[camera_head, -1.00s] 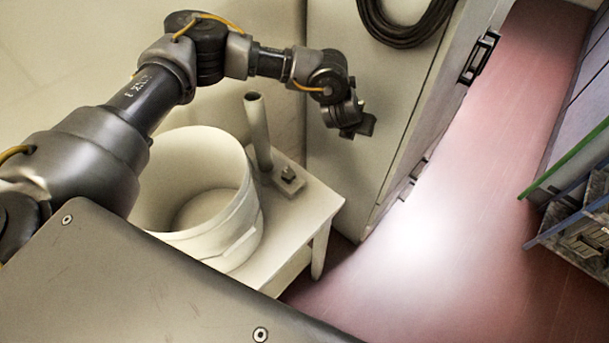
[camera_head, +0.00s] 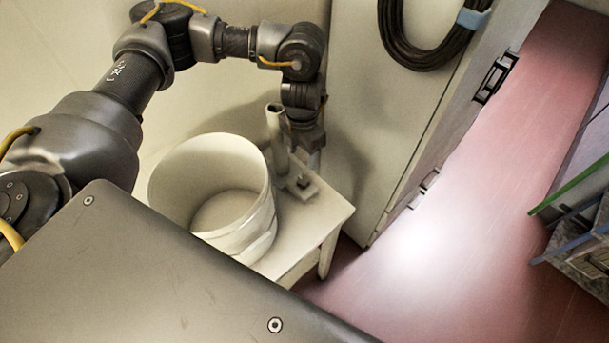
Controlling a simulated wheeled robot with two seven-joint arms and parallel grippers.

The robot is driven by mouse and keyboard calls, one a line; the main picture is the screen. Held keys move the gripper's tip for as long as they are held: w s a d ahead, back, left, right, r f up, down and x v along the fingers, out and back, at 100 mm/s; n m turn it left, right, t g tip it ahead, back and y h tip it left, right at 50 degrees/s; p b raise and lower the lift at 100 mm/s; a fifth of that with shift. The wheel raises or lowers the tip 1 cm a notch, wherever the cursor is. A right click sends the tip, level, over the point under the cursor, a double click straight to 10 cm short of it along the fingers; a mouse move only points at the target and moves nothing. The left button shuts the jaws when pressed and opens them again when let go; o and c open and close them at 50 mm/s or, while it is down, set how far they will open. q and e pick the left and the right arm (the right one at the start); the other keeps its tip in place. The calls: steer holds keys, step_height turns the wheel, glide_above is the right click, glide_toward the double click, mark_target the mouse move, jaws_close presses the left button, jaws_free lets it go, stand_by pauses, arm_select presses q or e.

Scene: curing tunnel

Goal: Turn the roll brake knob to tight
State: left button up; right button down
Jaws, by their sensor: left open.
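A small dark knob (camera_head: 303,181) sits on a flat base on the pale table, beside an upright tube (camera_head: 276,135); I take it to be the roll brake knob. My left gripper (camera_head: 312,158) points down just behind and above the knob. It is open, with its fingers small and partly merged with the background. I cannot tell whether a finger touches the knob, and its pointer or markings are too small to read. My right gripper is out of view.
A large white bucket (camera_head: 262,222) stands left of the knob on the pale table (camera_head: 330,212). A tall cabinet (camera_head: 365,130) with a coiled black cable (camera_head: 400,45) stands to the right. Pink floor (camera_head: 470,200) lies open beyond it.

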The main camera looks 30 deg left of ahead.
mark_target(303, 180)
arm_select(q)
step_height(303, 180, down, 11)
steer(key=shift+r, duration=0.15)
steer(key=shift+c, duration=0.2)
steer(key=c, duration=0.9)
